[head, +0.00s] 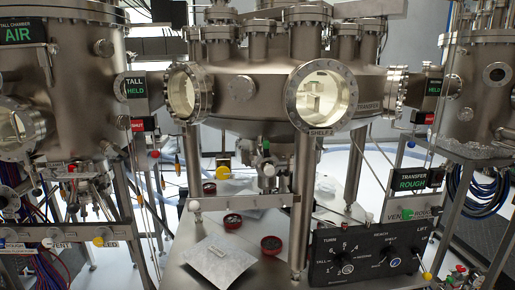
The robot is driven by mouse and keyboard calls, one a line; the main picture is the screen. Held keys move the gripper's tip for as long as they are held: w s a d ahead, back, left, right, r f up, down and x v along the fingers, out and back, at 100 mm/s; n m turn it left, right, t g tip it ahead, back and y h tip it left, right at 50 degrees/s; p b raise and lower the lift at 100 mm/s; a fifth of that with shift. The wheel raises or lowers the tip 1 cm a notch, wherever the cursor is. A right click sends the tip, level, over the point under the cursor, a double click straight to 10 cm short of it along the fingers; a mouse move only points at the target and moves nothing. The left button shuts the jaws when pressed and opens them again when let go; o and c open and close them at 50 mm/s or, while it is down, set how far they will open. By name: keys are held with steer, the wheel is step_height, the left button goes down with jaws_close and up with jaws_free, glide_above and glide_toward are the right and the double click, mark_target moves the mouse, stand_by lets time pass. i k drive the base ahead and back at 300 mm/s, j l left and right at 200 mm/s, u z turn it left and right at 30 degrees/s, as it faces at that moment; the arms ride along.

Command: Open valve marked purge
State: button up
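No label that I can read as purge shows in the head view. At the lower left, a row of small knobs sits on a rail beside small labels too small to read: a pale knob (47,242) and an orange-yellow knob (98,241) are among them. At the lower right, a green-marked switch (406,214) sits between words that seem to read VENT and ROUGH. Which of these, if any, is the purge valve I cannot tell. My gripper is not in view.
The round transfer chamber (240,88) with lit windows fills the middle, on metal legs. The tall chamber (85,85) stands left, its sign (22,32) reading AIR. A black dial panel (365,255) stands lower right. Red-rimmed round items (271,244) and a packet (218,262) lie on the low shelf.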

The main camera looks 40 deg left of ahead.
mark_target(223, 173)
steer(key=u, duration=2)
